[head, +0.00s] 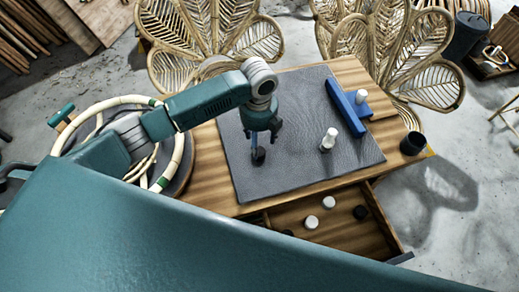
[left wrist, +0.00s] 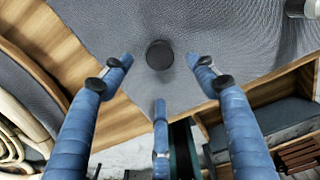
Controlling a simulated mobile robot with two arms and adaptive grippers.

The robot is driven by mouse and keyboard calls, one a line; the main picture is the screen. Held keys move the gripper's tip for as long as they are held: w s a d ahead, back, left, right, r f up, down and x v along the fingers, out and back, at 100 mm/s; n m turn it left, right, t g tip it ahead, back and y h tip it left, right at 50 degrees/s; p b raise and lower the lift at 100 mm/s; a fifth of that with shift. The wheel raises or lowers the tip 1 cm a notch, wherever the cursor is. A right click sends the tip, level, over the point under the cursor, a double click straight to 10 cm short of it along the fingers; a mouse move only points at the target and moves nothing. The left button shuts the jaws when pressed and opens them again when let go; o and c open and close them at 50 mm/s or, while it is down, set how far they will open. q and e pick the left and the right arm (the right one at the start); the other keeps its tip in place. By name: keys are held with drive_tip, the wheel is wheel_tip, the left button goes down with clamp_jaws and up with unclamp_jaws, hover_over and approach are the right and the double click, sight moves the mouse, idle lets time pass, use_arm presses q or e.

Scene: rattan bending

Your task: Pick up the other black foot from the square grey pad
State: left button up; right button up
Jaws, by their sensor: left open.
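The square grey pad (head: 300,95) lies on the wooden table. A black foot (head: 258,156) sits on the pad toward its left side, just below my left gripper (head: 262,132). In the left wrist view the black foot (left wrist: 160,54) shows as a dark round disc between the spread blue fingertips, with clear pad around it. My left gripper is open and empty, pointing down at the foot. The fingers do not appear to touch the foot. My right gripper is not in view.
A black cup (head: 412,143) is at the table's right edge. The open drawer (head: 345,235) holds white and black feet. A rattan ring (head: 160,175) lies left.

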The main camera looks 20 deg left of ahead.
sight(259, 151)
use_arm(q)
wheel_tip(259, 151, down, 2)
drive_tip(key=shift+w+f+p, duration=0.15)
drive_tip(key=shift+f+p, duration=0.1)
drive_tip(key=shift+p, duration=0.05)
wheel_tip(259, 151, down, 4)
drive_tip(key=shift+w+r+p, duration=0.1)
drive_tip(key=shift+r+p, duration=0.1)
drive_tip(key=shift+p, duration=0.35)
drive_tip(key=shift+f, duration=0.45)
drive_tip(key=c, duration=0.9)
drive_tip(key=shift+c, duration=0.7)
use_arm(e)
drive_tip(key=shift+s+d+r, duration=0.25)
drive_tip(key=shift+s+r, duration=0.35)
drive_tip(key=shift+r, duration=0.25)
